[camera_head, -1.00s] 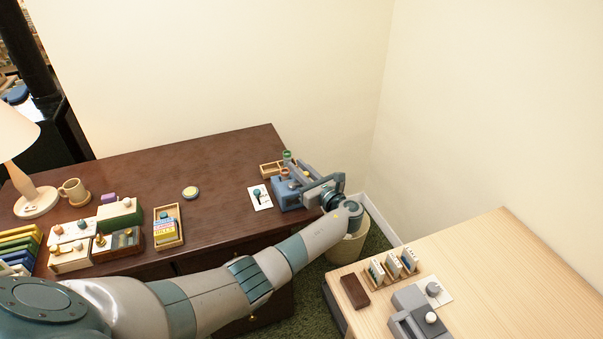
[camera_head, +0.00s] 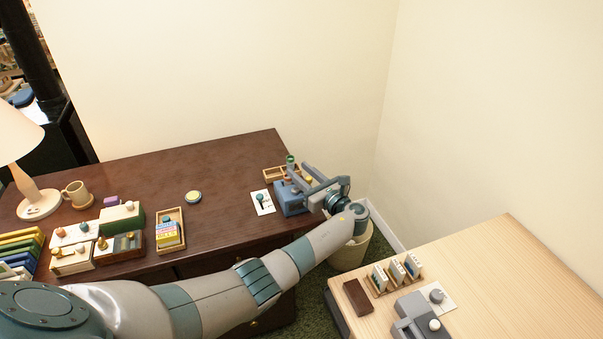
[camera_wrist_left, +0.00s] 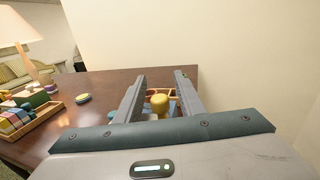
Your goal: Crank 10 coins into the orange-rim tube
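A blue-grey coin machine (camera_head: 290,202) stands near the right end of the dark desk. A green-rimmed tube (camera_head: 290,160) stands behind it. I cannot clearly make out the orange-rim tube; a gripper finger crosses that area. My left gripper (camera_head: 306,184) is over the machine's right side. In the left wrist view the left gripper (camera_wrist_left: 160,85) has its fingers wide apart. A round yellow knob (camera_wrist_left: 160,102) shows between them, with gaps on both sides. I cannot tell whether it is the crank's handle. No coins can be told apart at the machine. My right gripper is out of view.
A wooden tray (camera_head: 273,175) lies behind the machine, and a white card (camera_head: 262,205) left of it. A yellow disc (camera_head: 193,197) lies mid-desk. A waste bin (camera_head: 350,257) stands beside the desk. Boxes and a mug (camera_head: 75,194) crowd the desk's left.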

